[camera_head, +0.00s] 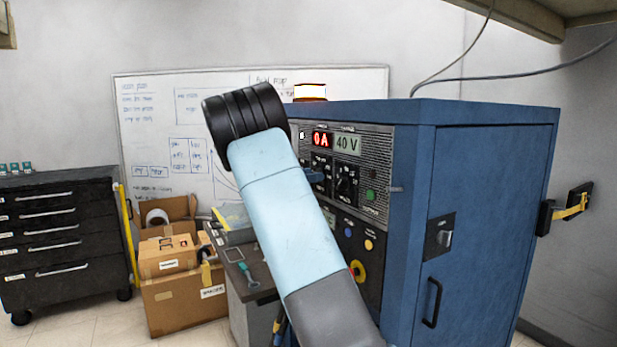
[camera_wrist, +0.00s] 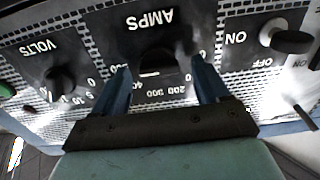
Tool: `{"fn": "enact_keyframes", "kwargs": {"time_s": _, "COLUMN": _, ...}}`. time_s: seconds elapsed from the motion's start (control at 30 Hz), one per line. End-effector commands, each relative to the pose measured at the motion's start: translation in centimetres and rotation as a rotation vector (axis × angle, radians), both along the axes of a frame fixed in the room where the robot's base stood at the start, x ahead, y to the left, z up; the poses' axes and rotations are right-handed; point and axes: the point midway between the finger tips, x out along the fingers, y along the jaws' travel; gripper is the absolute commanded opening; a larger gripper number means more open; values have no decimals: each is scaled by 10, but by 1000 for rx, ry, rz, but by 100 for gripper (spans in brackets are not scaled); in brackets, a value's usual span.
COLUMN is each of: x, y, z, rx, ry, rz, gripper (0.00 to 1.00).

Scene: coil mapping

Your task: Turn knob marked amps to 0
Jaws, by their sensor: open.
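The AMPS knob (camera_wrist: 157,60) is a dark knob below its upside-down AMPS label in the wrist view, with a numbered scale around it. My gripper (camera_wrist: 160,68) is open, with one blue finger on each side of this knob. I cannot tell whether the fingers touch it. Its pointer is unclear. In the head view, my gripper (camera_head: 313,176) is at the front of the blue cabinet (camera_head: 480,200), and my arm hides much of the panel there. The red display (camera_head: 321,140) reads 0 A.
The VOLTS knob (camera_wrist: 60,80) is left of the AMPS knob in the wrist view, and an ON/OFF switch (camera_wrist: 290,40) is to the right. The other display (camera_head: 347,143) reads 40 V. A dark bench (camera_head: 255,285) and cardboard boxes (camera_head: 180,290) stand left of the cabinet.

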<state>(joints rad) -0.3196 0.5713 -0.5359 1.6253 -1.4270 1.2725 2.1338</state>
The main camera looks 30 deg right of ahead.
Motion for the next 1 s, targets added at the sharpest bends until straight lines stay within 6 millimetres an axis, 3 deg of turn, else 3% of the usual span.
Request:
{"fn": "enact_keyframes", "kwargs": {"time_s": 0.17, "x": 0, "y": 0, "z": 0, "rx": 0, "ry": 0, "rz": 0, "gripper": 74}}
{"fn": "enact_keyframes", "kwargs": {"time_s": 0.77, "x": 0, "y": 0, "z": 0, "rx": 0, "ry": 0, "rz": 1, "gripper": 18}}
{"fn": "enact_keyframes", "kwargs": {"time_s": 1.0, "x": 1, "y": 1, "z": 0, "rx": -1, "ry": 21, "rz": 2, "gripper": 18}}
